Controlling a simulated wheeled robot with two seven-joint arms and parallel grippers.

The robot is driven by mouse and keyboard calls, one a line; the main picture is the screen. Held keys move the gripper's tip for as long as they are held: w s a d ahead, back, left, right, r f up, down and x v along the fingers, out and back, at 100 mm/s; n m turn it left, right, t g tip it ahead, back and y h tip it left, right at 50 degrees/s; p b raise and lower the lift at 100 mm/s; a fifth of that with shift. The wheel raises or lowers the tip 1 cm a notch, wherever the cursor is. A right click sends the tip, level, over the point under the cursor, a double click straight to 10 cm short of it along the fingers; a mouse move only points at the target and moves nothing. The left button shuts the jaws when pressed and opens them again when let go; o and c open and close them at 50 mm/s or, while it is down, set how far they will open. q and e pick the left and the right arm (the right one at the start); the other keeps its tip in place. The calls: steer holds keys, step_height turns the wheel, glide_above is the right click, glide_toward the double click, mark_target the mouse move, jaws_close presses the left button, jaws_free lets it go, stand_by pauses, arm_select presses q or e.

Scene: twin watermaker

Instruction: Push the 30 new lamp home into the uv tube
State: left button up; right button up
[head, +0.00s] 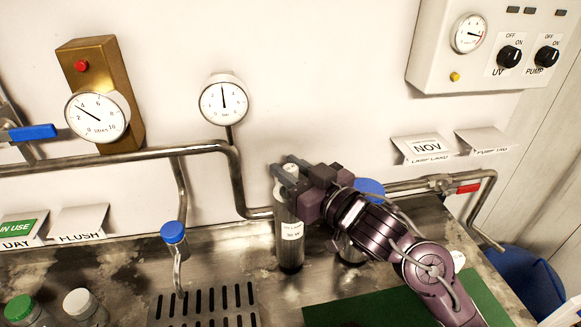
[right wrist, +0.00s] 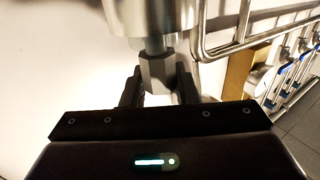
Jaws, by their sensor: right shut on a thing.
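The uv tube (head: 289,248) is an upright steel cylinder with a white label, standing near the wall in the head view. My right gripper (head: 287,172) is at its top, reaching in from the right, and is shut on the grey lamp end. In the right wrist view the gripper (right wrist: 159,88) has a finger on each side of the lamp's grey faceted end (right wrist: 158,72). A thinner shaft shows between this end and the steel tube's end (right wrist: 145,14). My fingers cover most of the lamp in the head view. My left gripper is not in view.
A blue-capped steel canister (head: 350,250) stands right of the tube, partly behind my right arm. A pipe (head: 232,180) and a gauge (head: 224,101) are to the left. A blue-topped tap (head: 174,233) stands over a drain grate (head: 205,300). A green mat (head: 345,313) lies in front.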

steer(key=shift+f, duration=0.25)
steer(key=o, duration=0.9)
steer(key=b+v, duration=0.2)
steer(key=v, duration=0.5)
steer(key=shift+w+f, duration=0.1)
steer(key=shift+s+d, duration=0.3)
steer(key=shift+s, duration=0.1)
